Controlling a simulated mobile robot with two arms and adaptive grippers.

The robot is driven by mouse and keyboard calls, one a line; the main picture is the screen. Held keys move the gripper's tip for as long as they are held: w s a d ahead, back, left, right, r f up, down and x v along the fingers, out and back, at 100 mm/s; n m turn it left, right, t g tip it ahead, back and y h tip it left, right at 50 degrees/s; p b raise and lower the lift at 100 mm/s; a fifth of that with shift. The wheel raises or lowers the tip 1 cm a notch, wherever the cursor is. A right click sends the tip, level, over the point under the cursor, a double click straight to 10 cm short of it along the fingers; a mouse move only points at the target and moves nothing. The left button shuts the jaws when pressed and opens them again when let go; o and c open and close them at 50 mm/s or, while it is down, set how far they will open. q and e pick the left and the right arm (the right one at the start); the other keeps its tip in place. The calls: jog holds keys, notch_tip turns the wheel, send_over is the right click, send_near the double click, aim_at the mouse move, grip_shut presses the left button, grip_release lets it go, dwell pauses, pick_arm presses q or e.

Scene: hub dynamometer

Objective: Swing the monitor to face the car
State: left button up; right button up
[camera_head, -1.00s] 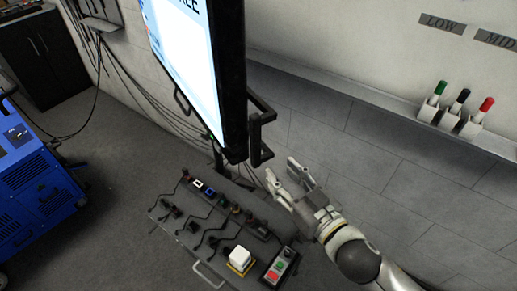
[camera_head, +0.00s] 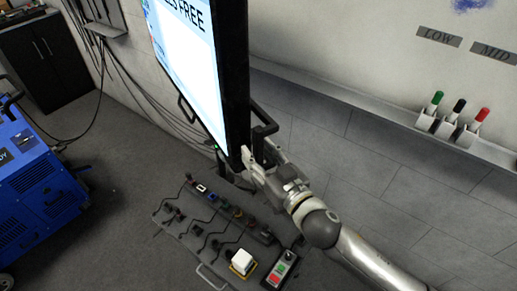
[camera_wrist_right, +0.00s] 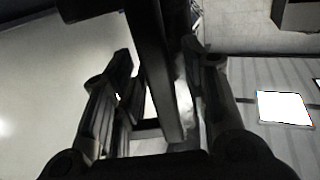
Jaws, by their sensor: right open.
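The monitor (camera_head: 186,62) hangs at the upper middle of the head view, with its lit screen turned to the left and its dark edge towards me. A dark handle frame (camera_head: 265,122) sticks out from its right side. My right gripper (camera_head: 256,160) is at the monitor's lower right edge, by the lower part of this handle. In the right wrist view its two fingers (camera_wrist_right: 157,60) are apart, on either side of a dark bar (camera_wrist_right: 152,72). I cannot tell whether they touch it. My left gripper and the car are not in view.
A control panel (camera_head: 196,240) with switches, cables and buttons lies below the monitor. A blue machine (camera_head: 38,180) stands at left, with a dark cabinet (camera_head: 45,62) behind. A ledge with marker holders (camera_head: 445,128) runs along the right wall. Cables hang along the back wall.

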jog(key=shift+w+a, duration=0.15)
jog(key=shift+w, duration=0.05)
grip_shut()
dwell(0.3)
